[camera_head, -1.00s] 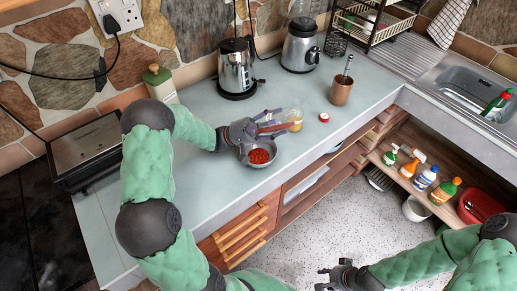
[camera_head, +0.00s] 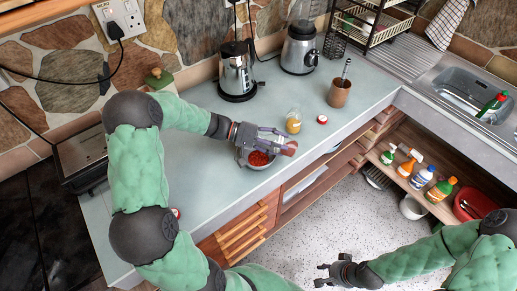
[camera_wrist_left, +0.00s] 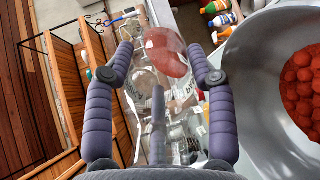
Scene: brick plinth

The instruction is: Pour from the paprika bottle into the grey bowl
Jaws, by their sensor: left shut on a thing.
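My left gripper (camera_head: 268,140) is shut on the clear paprika bottle (camera_head: 288,148) above the counter's front edge. In the left wrist view, the bottle (camera_wrist_left: 160,90) lies between the two fingers (camera_wrist_left: 158,75), with a red mass inside at its far end. In the head view the bottle is tilted over, beside and above the grey bowl. The grey bowl (camera_head: 262,166) is partly hidden by the gripper and holds red paprika; the left wrist view shows the bowl (camera_wrist_left: 250,70) at right. My right gripper (camera_head: 325,274) is open and empty over the floor.
A small jar with yellow contents (camera_head: 293,121) and a red lid (camera_head: 322,119) stand right of the bowl. A kettle (camera_head: 237,72), blender (camera_head: 300,47) and brown cup (camera_head: 339,93) are behind. Another red lid (camera_head: 175,212) lies by my left arm.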

